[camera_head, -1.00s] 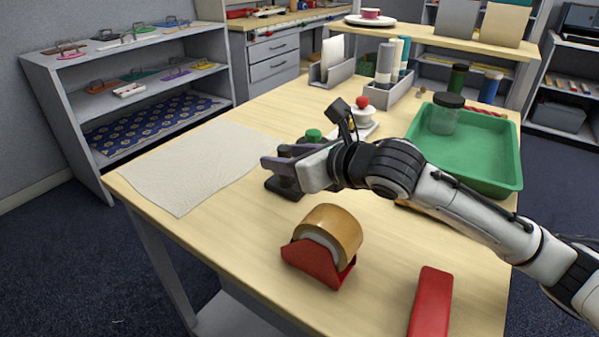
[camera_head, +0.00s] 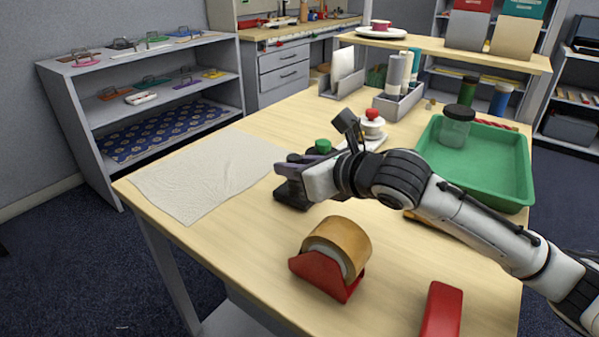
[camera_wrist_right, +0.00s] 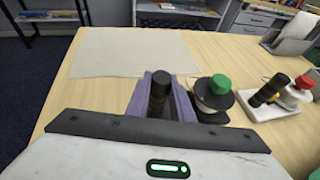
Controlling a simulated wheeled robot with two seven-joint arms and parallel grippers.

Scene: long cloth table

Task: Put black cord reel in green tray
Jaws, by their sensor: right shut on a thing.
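The black cord reel (camera_head: 291,196) has a dark base on the table and a black upright post. In the right wrist view the reel's post (camera_wrist_right: 159,90) stands between the purple fingers. My right gripper (camera_head: 288,168) is shut on it; its hand hides part of the reel in the head view. Whether the base is off the table is unclear. The green tray (camera_head: 505,165) sits on the right of the table, with a black-lidded clear jar (camera_head: 457,129) in its far left corner. My left gripper is not in view.
A green-topped reel (camera_wrist_right: 213,97) stands just right of the held reel. A red-topped piece (camera_head: 372,122) stands beyond. A tape dispenser (camera_head: 332,260) and a red object (camera_head: 441,312) lie nearer. A white cloth (camera_head: 205,172) covers the left side.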

